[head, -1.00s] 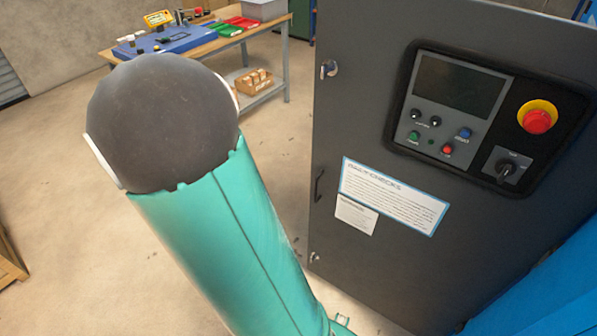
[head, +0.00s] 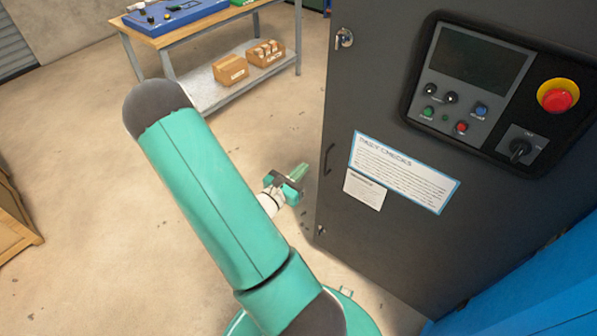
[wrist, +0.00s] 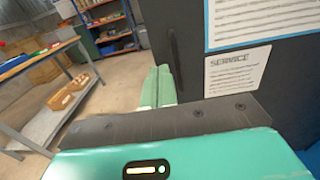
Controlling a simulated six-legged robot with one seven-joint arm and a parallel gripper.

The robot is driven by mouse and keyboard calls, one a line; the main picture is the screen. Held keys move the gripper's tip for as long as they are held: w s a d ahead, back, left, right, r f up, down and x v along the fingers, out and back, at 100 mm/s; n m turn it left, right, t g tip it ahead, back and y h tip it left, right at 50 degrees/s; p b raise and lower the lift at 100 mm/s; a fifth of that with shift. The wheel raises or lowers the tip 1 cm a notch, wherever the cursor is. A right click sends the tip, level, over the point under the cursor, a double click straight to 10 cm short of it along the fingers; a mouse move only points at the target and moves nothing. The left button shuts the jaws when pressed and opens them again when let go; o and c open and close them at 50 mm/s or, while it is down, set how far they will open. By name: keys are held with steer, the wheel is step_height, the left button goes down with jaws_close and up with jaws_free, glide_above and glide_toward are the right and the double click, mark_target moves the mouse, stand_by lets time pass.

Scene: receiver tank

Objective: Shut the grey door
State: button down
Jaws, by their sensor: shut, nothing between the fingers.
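The grey door (head: 375,245) stands at the right in the head view. It carries a control panel with a red stop button, paper notices and a small dark handle (head: 328,158) near its left edge. In the wrist view the door (wrist: 290,75) fills the right side, with the handle (wrist: 173,48) just beyond the fingertips. My gripper (head: 298,172) is left of the door's free edge, a little below handle height in the picture. Its fingers (wrist: 158,82) are together and empty. I cannot tell whether they touch the door.
A workbench (head: 165,40) with a blue case on top and cardboard boxes (head: 248,62) on its lower shelf stands at the back left. A wooden crate (head: 12,225) is at the left edge. A blue surface (head: 530,275) is at lower right. The floor between is clear.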

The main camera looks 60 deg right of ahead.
mark_target(326, 145)
steer(key=d, duration=0.6)
steer(key=s+d, duration=0.1)
steer(key=d, duration=0.2)
steer(key=shift+s+d, duration=0.1)
steer(key=shift+d, duration=0.45)
steer(key=shift+d, duration=0.15)
